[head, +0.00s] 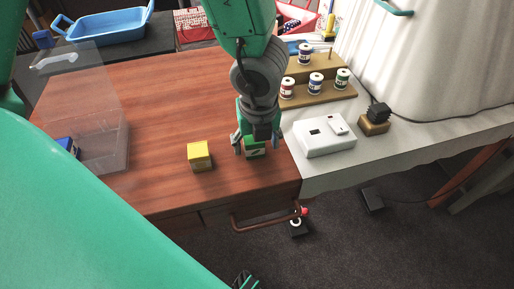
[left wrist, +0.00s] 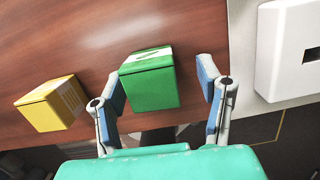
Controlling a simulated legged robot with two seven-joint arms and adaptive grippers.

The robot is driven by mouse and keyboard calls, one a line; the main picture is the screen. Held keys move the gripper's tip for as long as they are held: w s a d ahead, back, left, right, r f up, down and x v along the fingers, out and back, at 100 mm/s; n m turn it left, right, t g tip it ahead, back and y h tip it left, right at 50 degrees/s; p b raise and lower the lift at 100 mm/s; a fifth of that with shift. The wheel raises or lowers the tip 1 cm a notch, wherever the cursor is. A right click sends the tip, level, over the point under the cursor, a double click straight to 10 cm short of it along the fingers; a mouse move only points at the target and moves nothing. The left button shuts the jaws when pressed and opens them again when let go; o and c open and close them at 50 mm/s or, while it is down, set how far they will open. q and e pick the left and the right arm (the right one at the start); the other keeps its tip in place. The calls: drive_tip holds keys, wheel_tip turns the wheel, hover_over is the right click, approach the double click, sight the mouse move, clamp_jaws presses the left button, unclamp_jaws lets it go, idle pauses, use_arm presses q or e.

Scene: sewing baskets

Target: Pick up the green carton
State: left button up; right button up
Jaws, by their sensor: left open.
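The green carton (left wrist: 150,85) stands on the brown wooden table, near its right front corner. In the head view the green carton (head: 255,153) is partly hidden by my left gripper (head: 255,147), which comes down over it. In the left wrist view my left gripper (left wrist: 165,110) is open, with one finger on either side of the carton. Gaps show between the fingers and the carton in that view. My right gripper cannot be made out clearly; a dark part at the bottom edge of the head view may belong to it.
A yellow box (head: 199,156) stands just left of the carton. A clear bin (head: 100,150) with a blue item is at the table's left. A white device (head: 324,137) and a wooden rack (head: 325,96) with thread spools stand on the right. The table's middle is free.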

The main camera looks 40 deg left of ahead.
use_arm(q)
drive_tip(key=shift+a+f, duration=0.2)
drive_tip(key=shift+a, duration=0.3)
drive_tip(key=c, duration=1.2)
drive_tip(key=shift+d+r, duration=0.15)
drive_tip(key=shift+d, duration=0.2)
drive_tip(key=shift+c, duration=0.2)
use_arm(e)
drive_tip(key=shift+a, duration=0.1)
